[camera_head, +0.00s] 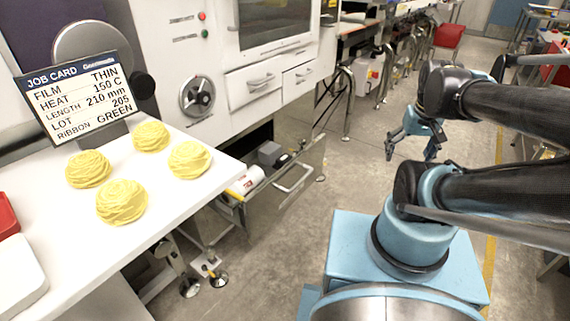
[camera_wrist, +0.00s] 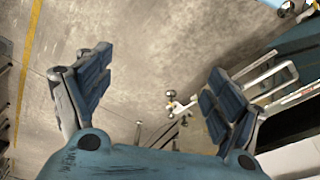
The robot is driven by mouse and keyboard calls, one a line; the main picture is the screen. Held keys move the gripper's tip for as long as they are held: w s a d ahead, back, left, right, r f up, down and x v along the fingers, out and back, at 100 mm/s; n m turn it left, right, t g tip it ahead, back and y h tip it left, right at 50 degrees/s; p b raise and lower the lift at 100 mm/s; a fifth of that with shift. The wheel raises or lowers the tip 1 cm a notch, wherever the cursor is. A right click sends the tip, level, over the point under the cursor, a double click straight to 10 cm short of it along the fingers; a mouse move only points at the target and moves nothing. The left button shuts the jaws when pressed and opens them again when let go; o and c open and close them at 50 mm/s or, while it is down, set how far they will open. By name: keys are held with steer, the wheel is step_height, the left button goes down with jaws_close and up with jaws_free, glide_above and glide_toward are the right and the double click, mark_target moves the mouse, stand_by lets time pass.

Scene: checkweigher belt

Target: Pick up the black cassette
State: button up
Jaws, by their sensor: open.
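A dark grey, box-shaped item (camera_head: 270,153) sits in the open lower drawer (camera_head: 297,188) of the machine in the head view. It may be the black cassette, but it is too small to tell. My gripper (camera_head: 411,151) is open and empty. It hangs over the floor to the right of the drawer, well apart from it. In the wrist view the two padded fingers of my gripper (camera_wrist: 160,63) are spread wide with bare floor between them. Part of the drawer's handle (camera_wrist: 270,80) shows beyond the right finger.
Pale rolls (camera_head: 247,181) lie in the drawer's near end. A white table (camera_head: 75,258) at left holds several yellow bundles (camera_head: 122,201) below a job card (camera_head: 78,98) reading "RIBBON GREEN". Closed drawers (camera_head: 254,80) are above the open one. The floor (camera_head: 285,245) between table and my base is clear.

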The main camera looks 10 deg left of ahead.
steer(key=w+a+r+n, duration=0.35)
steer(key=w+a, duration=0.35)
steer(key=w, duration=0.3)
steer(key=n+g+y, duration=0.1)
steer(key=n+g, duration=0.1)
steer(key=n, duration=0.7)
glide_above(284, 157)
steer(key=s+d, duration=0.2)
step_height(284, 157, down, 18)
steer(key=f, duration=0.7)
steer(key=w+a+f, duration=0.1)
steer(key=f, duration=0.3)
steer(key=shift+f, duration=0.15)
steer(key=shift+w+a+f, duration=0.15)
steer(key=shift+a+f, duration=0.05)
steer(key=shift+f, duration=0.75)
steer(key=shift+w+a+f, duration=0.15)
steer(key=shift+f, duration=0.75)
steer(key=shift+a+f, duration=0.1)
steer(key=shift+f, duration=0.65)
steer(key=shift+c, duration=0.6)
steer(key=c, duration=1.1)
